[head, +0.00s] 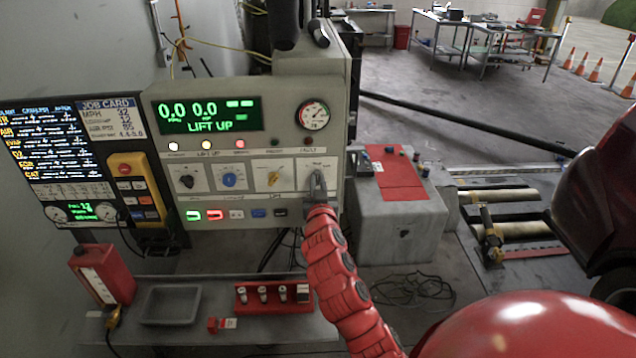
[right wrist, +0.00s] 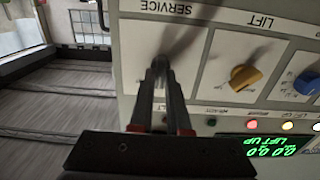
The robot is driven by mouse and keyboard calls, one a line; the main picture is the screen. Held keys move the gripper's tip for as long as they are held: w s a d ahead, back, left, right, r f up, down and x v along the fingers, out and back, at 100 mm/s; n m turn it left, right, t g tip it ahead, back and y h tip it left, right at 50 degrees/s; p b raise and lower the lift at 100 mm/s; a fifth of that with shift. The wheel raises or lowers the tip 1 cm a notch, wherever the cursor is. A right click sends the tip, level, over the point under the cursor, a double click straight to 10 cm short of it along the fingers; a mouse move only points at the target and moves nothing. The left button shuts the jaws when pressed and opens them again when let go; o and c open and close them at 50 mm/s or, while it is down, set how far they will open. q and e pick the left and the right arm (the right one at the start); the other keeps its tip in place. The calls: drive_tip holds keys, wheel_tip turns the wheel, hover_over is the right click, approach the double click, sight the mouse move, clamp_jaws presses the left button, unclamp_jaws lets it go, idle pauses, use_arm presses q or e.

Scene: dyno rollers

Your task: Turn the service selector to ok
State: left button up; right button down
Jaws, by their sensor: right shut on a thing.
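The control panel (head: 245,219) is a grey box with a row of selector knobs under a green display reading LIFT UP. The service selector sits at the right end of the row; in the head view my right gripper (head: 317,188) covers it. In the right wrist view the SERVICE label (right wrist: 173,5) is upside down above it, and my right gripper (right wrist: 164,75) reaches the panel with its fingers shut on the dark selector knob. The knob is mostly hidden and blurred, so its pointing direction and the ok mark cannot be read. My left gripper is not in view.
Close by on the panel are a yellow lift knob (head: 274,178), a blue knob (head: 229,179) and a black knob (head: 187,182). Lit buttons (head: 214,215) run below. A shelf (head: 225,326) with a grey tray (head: 170,305) and red holder stands underneath. A grey cabinet (head: 400,226) stands right.

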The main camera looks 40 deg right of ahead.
idle(0.3)
drive_tip(key=shift+f+n+b, duration=0.15)
drive_tip(key=shift+n+b, duration=1.1)
drive_tip(key=shift+n, duration=0.45)
drive_tip(key=shift+a+n+b, duration=0.1)
drive_tip(key=shift+n+b, duration=0.3)
drive_tip(key=shift+n, duration=0.7)
drive_tip(key=shift+w+n, duration=0.1)
drive_tip(key=shift+n, duration=1)
drive_tip(key=c, duration=0.9)
unclamp_jaws()
